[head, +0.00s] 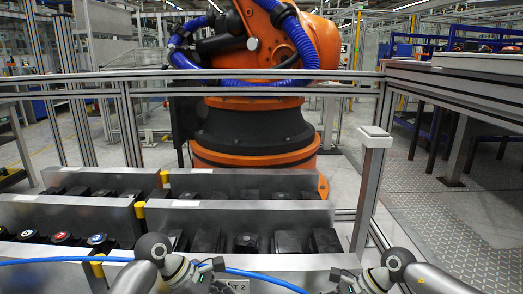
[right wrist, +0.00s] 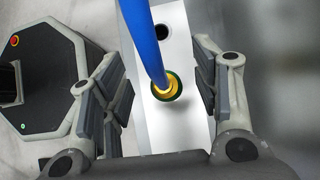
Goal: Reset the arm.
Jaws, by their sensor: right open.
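My two arms come in at the bottom of the head view. My left gripper (head: 213,267) is small and dark there, low over the front of the metal rack, and its jaw state is unclear. My right gripper (head: 342,277) is at the bottom edge, partly cut off. In the right wrist view my right gripper (right wrist: 160,95) is open, with its fingers apart on both sides of a blue hose (right wrist: 146,40). The hose ends in a yellow and green fitting (right wrist: 167,86) on a pale plate (right wrist: 182,55). I see no finger touching the hose.
Metal racks (head: 235,218) hold rows of black blocks (head: 245,243). A metal-framed fence and a large orange robot arm (head: 255,155) stand behind. A post with a white cap (head: 375,137) rises at right. A dark octagonal piece (right wrist: 45,80) lies left in the wrist view. Floor is free at right.

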